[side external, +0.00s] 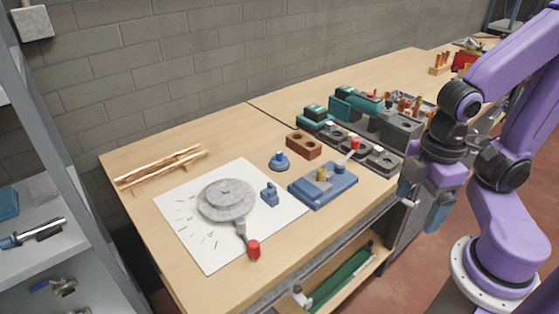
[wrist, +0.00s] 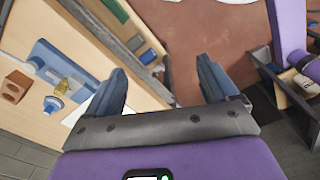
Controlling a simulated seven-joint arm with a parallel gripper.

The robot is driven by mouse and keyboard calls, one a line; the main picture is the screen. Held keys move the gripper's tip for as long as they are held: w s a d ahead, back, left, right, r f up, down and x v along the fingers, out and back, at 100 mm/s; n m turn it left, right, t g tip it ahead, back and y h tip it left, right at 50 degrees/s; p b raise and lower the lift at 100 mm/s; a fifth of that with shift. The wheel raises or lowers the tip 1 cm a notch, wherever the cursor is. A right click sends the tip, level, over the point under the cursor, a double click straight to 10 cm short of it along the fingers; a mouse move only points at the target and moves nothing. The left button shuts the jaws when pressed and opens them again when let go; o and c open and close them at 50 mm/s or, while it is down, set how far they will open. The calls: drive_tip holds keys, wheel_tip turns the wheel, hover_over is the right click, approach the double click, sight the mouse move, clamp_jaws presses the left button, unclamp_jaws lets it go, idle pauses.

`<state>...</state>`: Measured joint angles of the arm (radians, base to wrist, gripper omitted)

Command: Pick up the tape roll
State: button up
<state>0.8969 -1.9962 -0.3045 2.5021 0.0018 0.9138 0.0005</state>
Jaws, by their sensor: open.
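I cannot make out a tape roll for certain in either view. My gripper (side external: 422,204) is open and empty at the right of the side view, beyond the workbench's front edge.
A grey round tool (side external: 226,200) with a red-tipped handle lies on a white sheet (side external: 212,258). Near it are a blue fixture (side external: 322,187), a brown block (side external: 303,146) and copper pipes (side external: 160,168). Teal and grey equipment (side external: 355,105) crowds the back. An open drawer (side external: 335,280) sits below.

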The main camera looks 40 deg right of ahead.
drive_tip(key=w+a+r+m, duration=0.3)
drive_tip(key=w+a+m, duration=0.2)
drive_tip(key=w+m, duration=0.45)
drive_tip(key=m, duration=2.1)
hover_over(279, 152)
drive_tip(key=f, duration=1.2)
drive_tip(key=shift+s+f, duration=0.15)
drive_tip(key=shift+s, duration=0.05)
drive_tip(key=shift+w+f, duration=0.15)
drive_tip(key=shift+f, duration=2.85)
drive_tip(key=c, duration=1)
